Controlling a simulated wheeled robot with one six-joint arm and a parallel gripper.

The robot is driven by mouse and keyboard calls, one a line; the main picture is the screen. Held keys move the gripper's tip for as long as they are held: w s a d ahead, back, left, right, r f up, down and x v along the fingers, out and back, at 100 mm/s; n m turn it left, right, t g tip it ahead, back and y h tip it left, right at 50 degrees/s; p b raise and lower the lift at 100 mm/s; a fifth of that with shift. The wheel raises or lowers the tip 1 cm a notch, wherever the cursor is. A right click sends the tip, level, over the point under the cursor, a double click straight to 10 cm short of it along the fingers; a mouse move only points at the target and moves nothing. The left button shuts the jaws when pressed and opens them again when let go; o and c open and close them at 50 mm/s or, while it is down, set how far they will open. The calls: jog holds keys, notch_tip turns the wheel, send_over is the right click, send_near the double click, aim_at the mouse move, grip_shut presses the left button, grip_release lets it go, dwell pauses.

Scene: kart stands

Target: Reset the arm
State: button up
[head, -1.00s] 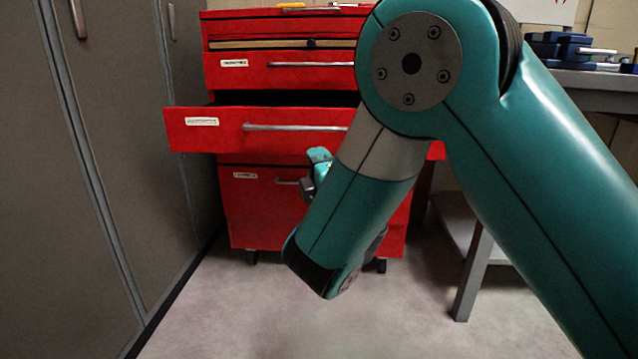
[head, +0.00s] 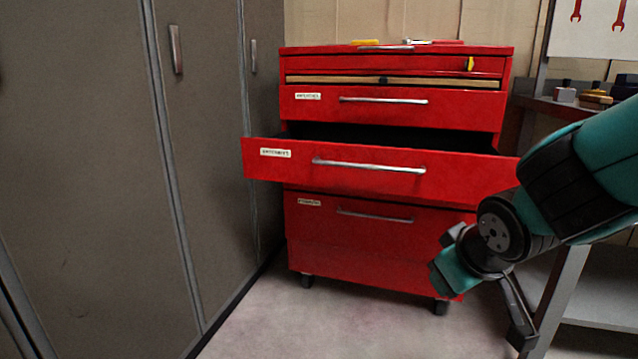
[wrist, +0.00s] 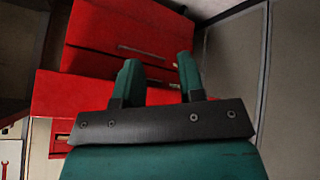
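My gripper (wrist: 158,80) shows in the wrist view with its two teal fingers spread apart and nothing between them. In the head view, my gripper (head: 448,270) hangs at the lower right, in front of the right side of the red tool cabinet (head: 340,245). The cabinet's middle drawer (head: 290,168) is pulled out, with a dark interior behind its front. The drawers above and below it look closed or nearly so. My arm comes in from the right edge.
Grey lockers (head: 90,180) stand along the left. A workbench (head: 590,297) with blocks on top stands at the right. Tools (head: 385,46) lie on the cabinet top. Pale floor is clear in front of the cabinet.

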jog(key=s+a+r+n+g+y+p, duration=0.1)
jog(key=s+a+r+g+y, duration=0.2)
jog(key=s, duration=0.6)
jog(key=s+a+r+n+g+y+p, duration=0.1)
jog(key=s+a+r+g, duration=0.2)
jog(key=s, duration=0.7)
notch_tip(320, 180, up, 37)
jog(key=g+p, duration=0.1)
jog(key=p, duration=3.6)
jog(key=shift+d+r, duration=0.2)
jog(key=shift+d, duration=0.05)
